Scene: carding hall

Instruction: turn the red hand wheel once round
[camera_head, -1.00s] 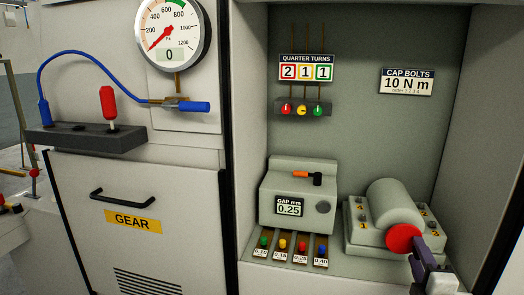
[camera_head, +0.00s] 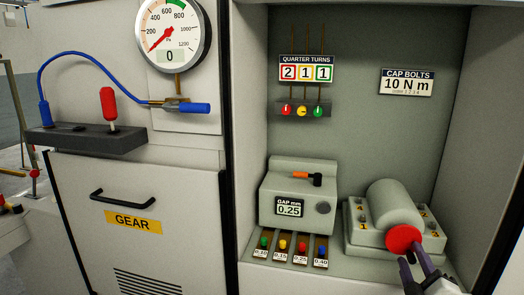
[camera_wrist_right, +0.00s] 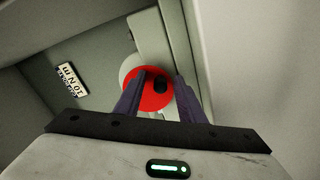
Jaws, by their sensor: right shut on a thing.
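The red hand wheel (camera_head: 401,239) is a red disc on the end of a grey rounded housing at the lower right of the head view. In the right wrist view the wheel (camera_wrist_right: 154,101) lies straight ahead, with a small black knob (camera_wrist_right: 160,86) on its face. My right gripper (camera_head: 416,263) is at the wheel's lower right edge, its dark fingers slanting up to it. In the wrist view the right gripper (camera_wrist_right: 161,84) has one finger on each side of the knob and is shut on it. The exact contact is hard to see. My left gripper is out of view.
The grey housing (camera_head: 393,203) stands on a block with numbered bolts inside a recess. A gap gauge box (camera_head: 284,184) stands to its left, with several coloured-knob gauges (camera_head: 283,246) in front. The right wall (camera_head: 490,130) of the recess is close to my right arm.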

